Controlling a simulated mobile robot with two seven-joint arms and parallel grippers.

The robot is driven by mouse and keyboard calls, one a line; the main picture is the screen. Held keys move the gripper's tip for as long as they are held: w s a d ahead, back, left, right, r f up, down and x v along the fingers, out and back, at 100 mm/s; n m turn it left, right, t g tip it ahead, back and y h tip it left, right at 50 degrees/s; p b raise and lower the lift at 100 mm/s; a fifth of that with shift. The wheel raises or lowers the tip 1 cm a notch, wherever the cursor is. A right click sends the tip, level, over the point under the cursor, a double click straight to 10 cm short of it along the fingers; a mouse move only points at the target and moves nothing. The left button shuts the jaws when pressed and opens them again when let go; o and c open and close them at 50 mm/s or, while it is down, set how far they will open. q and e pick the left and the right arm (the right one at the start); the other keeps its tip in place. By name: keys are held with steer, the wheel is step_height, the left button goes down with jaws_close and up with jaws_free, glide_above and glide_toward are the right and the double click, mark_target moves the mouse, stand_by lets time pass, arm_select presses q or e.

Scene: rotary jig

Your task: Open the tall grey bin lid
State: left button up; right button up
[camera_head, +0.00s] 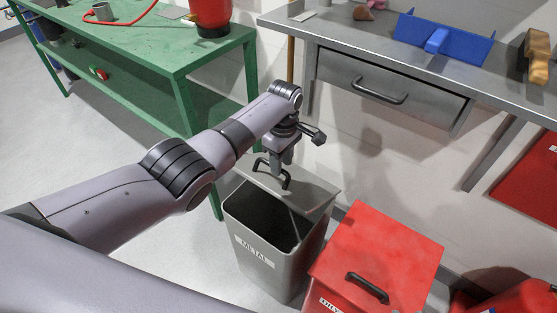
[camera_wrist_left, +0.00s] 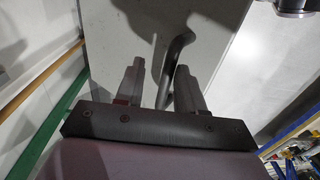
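The tall grey bin (camera_head: 265,245), labelled METAL, stands on the floor with its dark inside showing. Its grey lid (camera_head: 313,196) is raised and tilted up toward the wall, and it fills much of the left wrist view (camera_wrist_left: 225,60). The lid's dark curved handle (camera_head: 262,166) is at my left gripper (camera_head: 283,170). In the left wrist view the handle (camera_wrist_left: 168,70) passes between the two fingers, close to the right one, with a gap on the left. The left gripper looks open around it. My right gripper is not in view.
A red bin (camera_head: 375,255) with a closed lid and black handle stands close on the right. A green workbench (camera_head: 150,60) is at the left. A steel table (camera_head: 330,35) with a drawer (camera_head: 385,85) stands behind. Open floor lies left of the grey bin.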

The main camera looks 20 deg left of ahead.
arm_select(q)
steer(key=shift+w+f, duration=0.1)
steer(key=shift+f, duration=0.05)
steer(key=shift+a+r, duration=0.1)
steer(key=shift+r, duration=0.3)
step_height(320, 180, up, 7)
steer(key=p, duration=0.1)
steer(key=shift+f+p, duration=0.2)
steer(key=shift+p, duration=0.1)
steer(key=shift+w, duration=0.1)
